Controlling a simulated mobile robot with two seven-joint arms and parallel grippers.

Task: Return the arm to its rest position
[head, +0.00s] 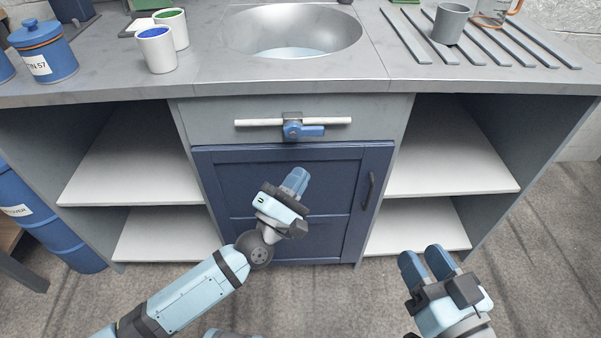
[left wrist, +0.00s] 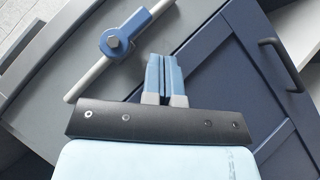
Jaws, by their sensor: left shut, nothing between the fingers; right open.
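My left gripper (head: 296,181) is in front of the dark blue cabinet door (head: 335,195), below the sink. Its fingers are together with nothing between them. In the left wrist view the shut blue fingertips (left wrist: 164,72) point toward the cabinet front, apart from the valve. A blue valve handle (head: 303,131) on a white pipe (head: 258,122) is above the left gripper, on the grey panel; the handle lies crosswise, along the pipe. My right gripper (head: 427,262) is at the lower right, open and empty, with a gap between its blue fingers.
The counter holds a sink (head: 292,32), a grey cup (head: 450,23) on drying slats, two white cups (head: 157,50) and a blue canister (head: 44,50). Open shelves (head: 450,158) flank the door. A blue drum (head: 42,215) stands at left. The door has a dark handle (head: 368,190).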

